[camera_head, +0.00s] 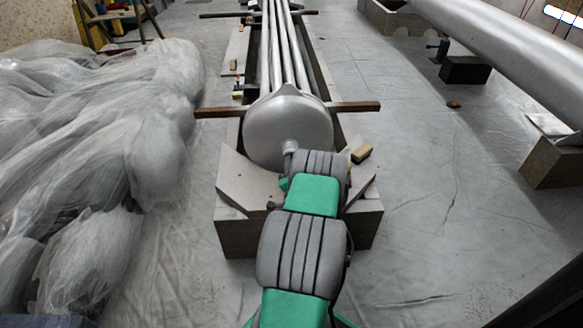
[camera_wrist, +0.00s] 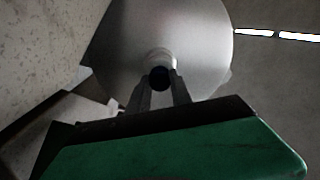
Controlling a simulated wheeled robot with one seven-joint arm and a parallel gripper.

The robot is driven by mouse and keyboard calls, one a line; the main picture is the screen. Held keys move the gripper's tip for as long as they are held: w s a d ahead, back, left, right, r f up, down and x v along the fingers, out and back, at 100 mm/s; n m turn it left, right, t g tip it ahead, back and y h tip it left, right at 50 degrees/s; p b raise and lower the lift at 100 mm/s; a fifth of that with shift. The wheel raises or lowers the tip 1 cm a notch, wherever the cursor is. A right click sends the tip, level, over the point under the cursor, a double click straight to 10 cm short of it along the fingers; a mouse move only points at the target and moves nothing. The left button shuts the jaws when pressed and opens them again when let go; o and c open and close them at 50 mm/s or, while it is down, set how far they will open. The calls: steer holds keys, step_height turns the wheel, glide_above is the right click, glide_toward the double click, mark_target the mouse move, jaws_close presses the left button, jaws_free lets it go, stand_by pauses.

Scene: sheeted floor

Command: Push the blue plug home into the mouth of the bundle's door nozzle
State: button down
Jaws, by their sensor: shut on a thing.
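The bundle is a set of long silver tubes (camera_head: 283,45) ending in a round grey door (camera_head: 288,125), lying in a wooden cradle. The door nozzle (camera_head: 290,146) is a short stub low on the door's face; it also shows in the wrist view (camera_wrist: 159,57). The dark blue plug (camera_wrist: 159,78) sits at the nozzle's mouth, between the fingertips of my gripper (camera_wrist: 158,88). My gripper is shut on the plug. How deep the plug sits in the mouth cannot be told. In the head view my arm hides the gripper and the plug.
The cradle (camera_head: 237,236) has raised sides around the door, and a wooden bar (camera_head: 355,107) crosses at the door. A small wood block (camera_head: 361,154) lies to the right. Crumpled plastic sheeting (camera_head: 90,130) fills the left.

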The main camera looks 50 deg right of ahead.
steer(key=shift+w+d, duration=0.25)
steer(key=shift+d, duration=0.05)
steer(key=c, duration=1.1)
jaws_free()
